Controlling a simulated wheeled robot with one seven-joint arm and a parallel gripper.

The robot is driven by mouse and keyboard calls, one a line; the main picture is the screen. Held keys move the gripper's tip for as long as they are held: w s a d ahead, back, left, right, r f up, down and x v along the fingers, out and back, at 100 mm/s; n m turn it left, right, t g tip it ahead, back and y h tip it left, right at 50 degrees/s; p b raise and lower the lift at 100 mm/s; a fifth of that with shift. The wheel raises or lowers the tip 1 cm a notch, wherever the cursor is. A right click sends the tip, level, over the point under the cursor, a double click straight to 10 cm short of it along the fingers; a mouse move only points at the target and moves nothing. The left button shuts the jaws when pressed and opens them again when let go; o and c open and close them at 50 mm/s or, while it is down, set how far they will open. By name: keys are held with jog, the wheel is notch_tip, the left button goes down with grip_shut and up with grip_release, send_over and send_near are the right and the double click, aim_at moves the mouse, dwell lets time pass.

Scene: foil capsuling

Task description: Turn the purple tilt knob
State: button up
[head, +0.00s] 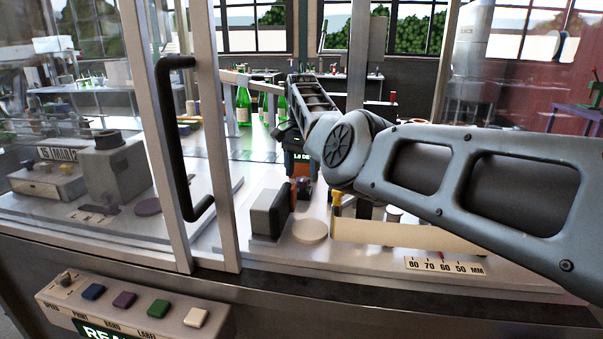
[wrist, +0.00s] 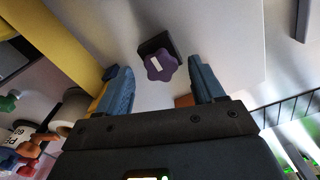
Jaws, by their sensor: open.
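The purple tilt knob (wrist: 161,65) shows in the wrist view. It is lobed, has a white mark on its face and sits on a dark block (wrist: 155,44). My gripper (wrist: 162,80) is open, with one blue finger on each side of the knob's position in the picture. Nothing is between the fingers that I can see being held, and I cannot tell how far the fingertips are from the knob.
A yellow bar (wrist: 60,45) runs along the left in the wrist view. In the head view a sliding door with a black handle (head: 176,140) stands left of my arm. A button panel (head: 140,305) is at the front. Green bottles (head: 243,103) stand behind.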

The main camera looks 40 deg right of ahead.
jog(key=shift+f, duration=0.85)
jog(key=shift+c, duration=0.4)
jog(key=c, duration=1)
jog(key=shift+r+n+p, duration=0.1)
jog(key=shift+n+p, duration=0.2)
jog(key=shift+n, duration=0.1)
jog(key=shift+s+n+p, duration=0.1)
jog(key=shift+n+p, duration=0.35)
jog(key=shift+n, duration=0.55)
jog(key=shift+n+p, duration=0.65)
jog(key=shift+n, duration=1.85)
